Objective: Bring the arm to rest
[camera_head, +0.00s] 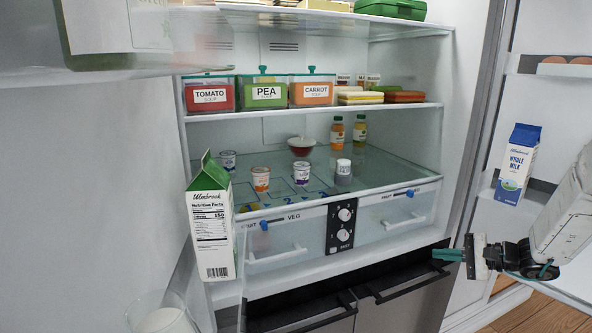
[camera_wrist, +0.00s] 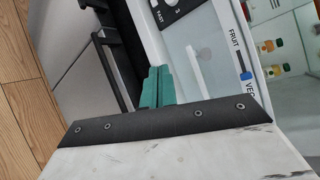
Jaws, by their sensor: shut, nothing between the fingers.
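My gripper (camera_head: 447,255) is at the right in the head view, in front of the open fridge near the dark drawer handles. It points left, with its teal fingers together and nothing between them. In the wrist view the teal fingertips (camera_wrist: 157,87) are side by side, close in front of the drawer fronts in the picture. My arm comes in from the right edge in the head view, below the milk carton on the right door.
A white-green carton (camera_head: 210,225) stands on the left door, a blue-white milk carton (camera_head: 516,165) on the right door. Soup boxes (camera_head: 263,92) and small cups (camera_head: 261,179) fill the shelves. Below are clear drawers (camera_head: 285,240) and a dark handle (camera_head: 405,285).

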